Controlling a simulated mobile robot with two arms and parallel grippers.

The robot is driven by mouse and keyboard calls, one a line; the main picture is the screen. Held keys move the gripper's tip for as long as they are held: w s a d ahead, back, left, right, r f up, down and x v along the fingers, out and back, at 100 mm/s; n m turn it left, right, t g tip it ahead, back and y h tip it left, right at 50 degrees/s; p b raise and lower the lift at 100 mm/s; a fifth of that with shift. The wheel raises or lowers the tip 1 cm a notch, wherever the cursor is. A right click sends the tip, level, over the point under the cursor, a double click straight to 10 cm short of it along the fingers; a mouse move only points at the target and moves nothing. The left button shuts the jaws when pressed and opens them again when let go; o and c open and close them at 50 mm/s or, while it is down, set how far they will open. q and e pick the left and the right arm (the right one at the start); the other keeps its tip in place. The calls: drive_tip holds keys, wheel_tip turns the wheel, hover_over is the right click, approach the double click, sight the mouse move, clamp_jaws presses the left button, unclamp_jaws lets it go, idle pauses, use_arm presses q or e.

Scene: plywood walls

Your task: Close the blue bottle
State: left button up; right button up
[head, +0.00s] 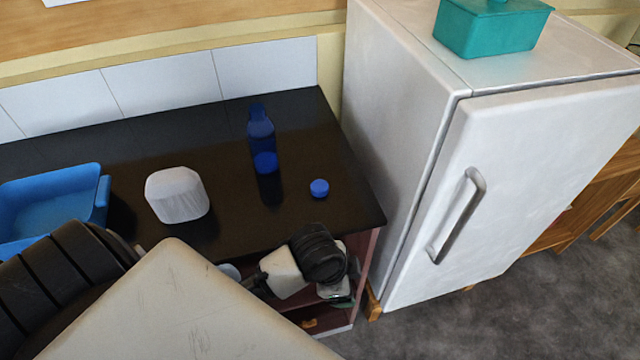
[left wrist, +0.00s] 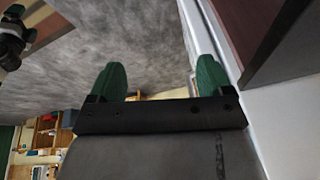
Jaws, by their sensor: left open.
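The blue bottle (head: 262,140) stands upright on the black counter, near the back wall. Its top is too small to make out clearly. A small round blue cap (head: 319,188) lies apart from it on the counter, to the right and nearer the front edge. My left gripper (left wrist: 160,78) is open and empty, its two green fingers spread apart in the left wrist view. In the head view, my left arm's wrist is in front of the counter's front right corner, and the fingers are mostly hidden.
A white rounded container (head: 177,195) and a blue tub (head: 50,205) stand left of the bottle on the counter (head: 230,228). A white fridge (head: 530,170) with a teal box (head: 490,28) on top stands to the right. The counter around bottle and cap is clear.

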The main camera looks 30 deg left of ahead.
use_arm(q)
drive_tip(key=w+a+r+m+y, duration=0.1)
drive_tip(key=w+a+r+m, duration=0.1)
drive_tip(key=w+a+m, duration=0.1)
drive_tip(key=w+a+r+m+g, duration=0.1)
drive_tip(key=w+a+r+m, duration=0.2)
drive_tip(key=w, duration=0.3)
drive_tip(key=w+a+r+m+y, duration=0.1)
drive_tip(key=w+a+r+m, duration=0.1)
drive_tip(key=w+a+m, duration=0.1)
drive_tip(key=shift+w+r+m+g+y, duration=0.1)
drive_tip(key=shift+w+m+g+y, duration=0.1)
drive_tip(key=shift+w+m, duration=0.35)
drive_tip(key=shift+w+r+m+g+y, duration=0.1)
drive_tip(key=shift+w+m+g, duration=0.1)
drive_tip(key=shift+m, duration=0.55)
drive_tip(key=w+a+r+m, duration=0.1)
drive_tip(key=w+a+r, duration=0.2)
drive_tip(key=a+r, duration=0.2)
drive_tip(key=shift+w+a+m+g+y, duration=0.3)
drive_tip(key=shift+a+g+y, duration=0.1)
drive_tip(key=shift+a, duration=0.7)
hover_over(320, 185)
drive_tip(key=shift+s+d+f+p, duration=0.15)
drive_tip(key=shift+f+p, duration=0.1)
drive_tip(key=shift+f, duration=1.2)
drive_tip(key=shift+w+d+f+p, duration=0.1)
drive_tip(key=shift+d+f+p, duration=0.1)
drive_tip(key=shift+f, duration=1.2)
drive_tip(key=shift+s, duration=0.1)
